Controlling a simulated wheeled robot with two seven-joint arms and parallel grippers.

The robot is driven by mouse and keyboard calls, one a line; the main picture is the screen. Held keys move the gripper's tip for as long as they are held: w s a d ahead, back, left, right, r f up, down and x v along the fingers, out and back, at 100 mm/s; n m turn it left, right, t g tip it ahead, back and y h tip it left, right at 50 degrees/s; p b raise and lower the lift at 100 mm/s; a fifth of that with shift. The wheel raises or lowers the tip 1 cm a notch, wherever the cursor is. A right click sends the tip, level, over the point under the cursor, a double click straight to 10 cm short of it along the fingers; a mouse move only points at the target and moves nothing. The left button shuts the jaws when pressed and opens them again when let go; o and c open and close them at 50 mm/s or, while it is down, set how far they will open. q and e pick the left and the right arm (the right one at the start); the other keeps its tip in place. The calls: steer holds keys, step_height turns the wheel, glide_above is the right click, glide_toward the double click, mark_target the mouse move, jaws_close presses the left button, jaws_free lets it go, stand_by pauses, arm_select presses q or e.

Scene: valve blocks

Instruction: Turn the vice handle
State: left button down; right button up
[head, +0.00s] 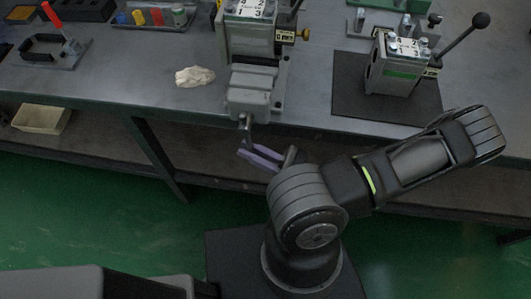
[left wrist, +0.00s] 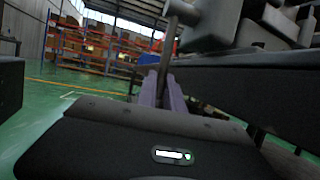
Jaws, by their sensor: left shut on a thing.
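The vice (head: 252,88) is a grey block mounted at the front edge of the workbench. Its thin metal handle (head: 246,127) hangs below the front of the vice, past the bench edge. My left gripper (head: 259,155) has purple fingers and is shut on the handle's lower part. In the left wrist view the handle (left wrist: 168,45) runs down between the fingers of the left gripper (left wrist: 162,88). The handle's lower end is hidden by the fingers. My right gripper is not in view.
A valve block (head: 250,28) with a numbered top sits in the vice. Another valve block (head: 398,70) with a black-knobbed lever (head: 465,38) stands on a dark mat (head: 350,100) to the right. A crumpled cloth (head: 194,76) lies left of the vice. A red-handled tool (head: 55,30) is far left.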

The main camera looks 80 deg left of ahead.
arm_select(q)
steer(key=shift+s+a+f, duration=0.1)
steer(key=shift+s, duration=0.15)
steer(key=c, duration=1.5)
jaws_free()
steer(key=b+v, duration=0.1)
steer(key=v, duration=0.6)
steer(key=shift+w+f, duration=0.2)
steer(key=shift+w, duration=0.1)
